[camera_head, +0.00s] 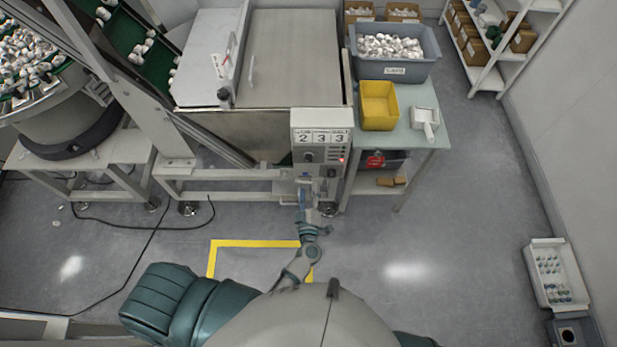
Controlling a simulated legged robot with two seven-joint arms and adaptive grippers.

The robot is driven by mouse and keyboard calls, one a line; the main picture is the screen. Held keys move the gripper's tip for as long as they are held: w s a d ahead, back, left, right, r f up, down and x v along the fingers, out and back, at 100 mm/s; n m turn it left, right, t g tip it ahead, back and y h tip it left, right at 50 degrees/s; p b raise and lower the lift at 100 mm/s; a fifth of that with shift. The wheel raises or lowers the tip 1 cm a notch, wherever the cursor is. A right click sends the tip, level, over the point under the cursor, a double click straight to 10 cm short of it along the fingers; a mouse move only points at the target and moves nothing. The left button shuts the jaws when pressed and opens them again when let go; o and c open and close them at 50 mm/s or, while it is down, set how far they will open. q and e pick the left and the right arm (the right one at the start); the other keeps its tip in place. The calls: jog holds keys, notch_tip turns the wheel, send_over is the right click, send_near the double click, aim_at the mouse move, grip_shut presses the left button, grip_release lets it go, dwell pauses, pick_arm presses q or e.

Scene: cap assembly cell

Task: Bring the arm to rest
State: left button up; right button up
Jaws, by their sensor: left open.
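My left arm reaches forward from the bottom of the head view. Its left gripper (305,186) is small in the picture, just below the control box (321,140) with its display reading 2 3 3. The gripper is open and I see nothing held in it. I cannot tell whether its fingertips touch the box. My right gripper is not in view.
A side table (432,142) right of the machine holds a grey bin (393,68) of white caps, a yellow bin (379,106) and a white scoop (425,119). A bowl feeder (62,118) stands left. Black cables (150,229) lie on the floor. The right floor is mostly clear.

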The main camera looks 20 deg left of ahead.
pick_arm(q)
jog(key=shift+s+d, duration=0.15)
jog(key=shift+s, duration=0.45)
jog(key=s+d+f+m+g+h, duration=0.1)
jog(key=s+f+m+g+h, duration=0.45)
jog(key=f, duration=0.85)
jog(key=s+d+f+m+g+h, duration=0.15)
jog(key=s+f+m, duration=0.6)
jog(key=f, duration=0.75)
jog(key=s+a+f+g, duration=0.4)
jog(key=s+f, duration=0.3)
jog(key=s, duration=0.4)
jog(key=shift+a+f+g, duration=0.25)
jog(key=shift+a+g, duration=0.15)
jog(key=shift+a, duration=0.2)
jog(key=s+a+f+g, duration=0.1)
jog(key=s+a, duration=0.1)
jog(key=s, duration=0.2)
jog(key=s+a+f+m+g+y, duration=0.1)
jog(key=s+a+f+g, duration=0.1)
jog(key=s, duration=0.3)
jog(key=s+a+f+g+y, duration=0.1)
jog(key=s+a+f, duration=0.1)
jog(key=s+a, duration=0.2)
jog(key=shift+s+f+m+g, duration=0.2)
jog(key=shift+m+g, duration=0.1)
jog(key=shift+m, duration=0.1)
jog(key=shift+c, duration=0.3)
